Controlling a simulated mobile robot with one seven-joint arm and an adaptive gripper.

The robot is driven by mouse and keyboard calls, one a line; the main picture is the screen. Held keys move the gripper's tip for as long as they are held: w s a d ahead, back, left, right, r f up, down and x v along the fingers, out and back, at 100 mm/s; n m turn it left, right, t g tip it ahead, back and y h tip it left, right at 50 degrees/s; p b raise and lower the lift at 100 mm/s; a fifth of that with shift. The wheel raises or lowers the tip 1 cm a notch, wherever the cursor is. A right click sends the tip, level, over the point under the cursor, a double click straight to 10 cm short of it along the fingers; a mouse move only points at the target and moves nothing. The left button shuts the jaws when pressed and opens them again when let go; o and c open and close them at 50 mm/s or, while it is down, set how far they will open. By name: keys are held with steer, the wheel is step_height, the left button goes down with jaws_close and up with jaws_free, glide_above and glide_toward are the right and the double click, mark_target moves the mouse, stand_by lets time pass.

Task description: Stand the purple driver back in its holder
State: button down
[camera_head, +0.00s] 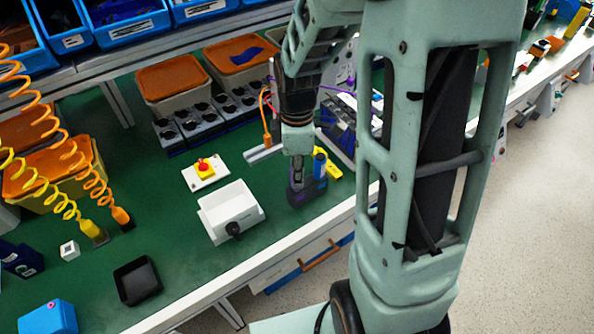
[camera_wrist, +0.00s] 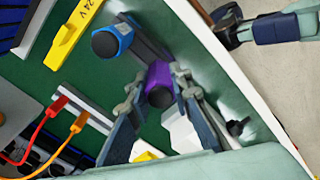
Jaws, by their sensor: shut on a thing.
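The purple driver (camera_wrist: 158,80) is between the two fingers of my gripper (camera_wrist: 157,92) in the wrist view. The fingers are shut on it, and its end points toward the camera. In the head view my gripper (camera_head: 297,178) points down over a dark holder (camera_head: 318,187) near the front edge of the green bench. A blue driver (camera_head: 320,160) stands in that holder and also shows in the wrist view (camera_wrist: 110,40), beside the purple one. The purple driver's lower end and the holder's slot are hidden, so I cannot tell whether it is seated.
A white box (camera_head: 222,203) with a black knob (camera_head: 233,229) stands left of my gripper. A yellow piece (camera_wrist: 72,35) lies by the blue driver. A black tray (camera_head: 138,280) is at the front left.

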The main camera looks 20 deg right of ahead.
steer(key=shift+f+b, duration=0.3)
steer(key=shift+f, duration=0.15)
steer(key=c, duration=1.7)
jaws_free()
steer(key=shift+o, duration=0.2)
step_height(320, 180, up, 12)
steer(key=shift+r, duration=0.1)
